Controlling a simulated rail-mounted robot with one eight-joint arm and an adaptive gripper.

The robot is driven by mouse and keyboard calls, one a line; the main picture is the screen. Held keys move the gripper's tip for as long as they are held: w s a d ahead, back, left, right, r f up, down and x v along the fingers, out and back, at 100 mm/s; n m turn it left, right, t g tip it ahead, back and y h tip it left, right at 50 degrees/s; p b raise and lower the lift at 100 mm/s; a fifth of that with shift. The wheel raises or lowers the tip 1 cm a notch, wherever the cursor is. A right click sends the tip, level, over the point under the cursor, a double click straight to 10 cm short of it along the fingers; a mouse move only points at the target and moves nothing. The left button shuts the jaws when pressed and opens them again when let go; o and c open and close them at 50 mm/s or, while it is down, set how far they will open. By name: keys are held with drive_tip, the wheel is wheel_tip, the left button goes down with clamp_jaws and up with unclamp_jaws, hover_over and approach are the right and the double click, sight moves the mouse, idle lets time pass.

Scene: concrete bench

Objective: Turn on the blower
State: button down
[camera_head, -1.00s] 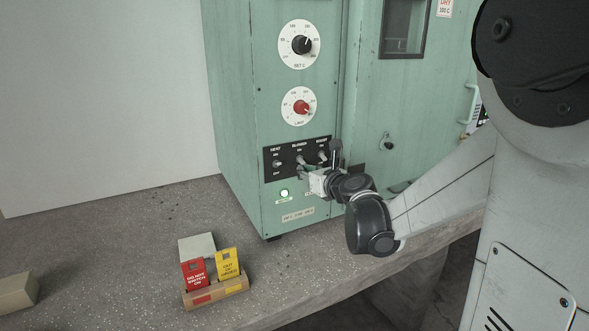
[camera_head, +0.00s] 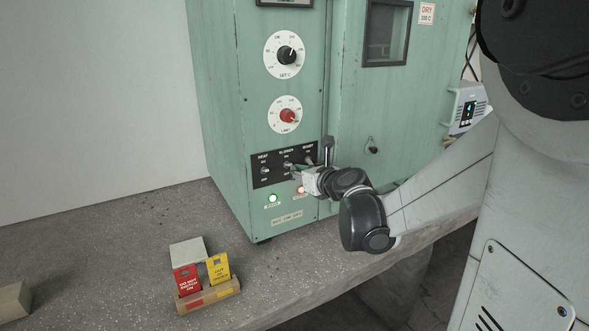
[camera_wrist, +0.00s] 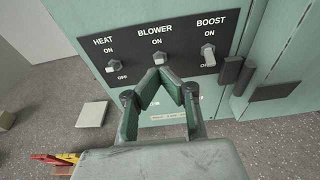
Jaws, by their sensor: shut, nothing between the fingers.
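The blower switch (camera_head: 288,167) is the middle toggle on a black panel (camera_head: 257,179) low on the green cabinet; it also shows in the wrist view (camera_wrist: 158,58), under the BLOWER and ON labels. Its lower label is hidden by my gripper, and I cannot tell its position for certain. My gripper (camera_head: 296,174) is close in front of the panel. In the wrist view the shut, empty fingertips (camera_wrist: 160,73) are just below the blower switch; contact is unclear. The heat switch (camera_wrist: 112,66) is to its left, the boost switch (camera_wrist: 208,56) to its right.
A green lamp (camera_head: 272,198) and a red lamp (camera_head: 301,190) show below the panel, the red one beside my gripper. Two dials are above. A tag holder (camera_head: 209,296) with red and yellow tags stands on the bench. A dark latch (camera_wrist: 231,70) is right of boost.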

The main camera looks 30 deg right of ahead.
drive_tip(key=s+r+p, duration=0.3)
drive_tip(key=s+r, duration=0.1)
drive_tip(key=s, duration=0.1)
idle(0.5)
drive_tip(key=s+a+f+n+g+y, duration=0.15)
drive_tip(key=s+a+n, duration=0.25)
drive_tip(key=a+n, duration=0.4)
drive_tip(key=s+a+n+g+y, duration=0.1)
drive_tip(key=s+a+n+g, duration=0.2)
drive_tip(key=s+a+n, duration=0.45)
drive_tip(key=s+f+n+g+h, duration=0.1)
drive_tip(key=s+n+g, duration=0.1)
drive_tip(key=s+n, duration=0.4)
drive_tip(key=s+a+f+n+g+h, duration=0.1)
drive_tip(key=s+n, duration=0.5)
drive_tip(key=n, duration=0.8)
drive_tip(key=shift+a+f+g+h, duration=0.35)
drive_tip(key=shift+f+h, duration=0.1)
drive_tip(key=shift+f, duration=0.3)
drive_tip(key=shift+d, duration=0.15)
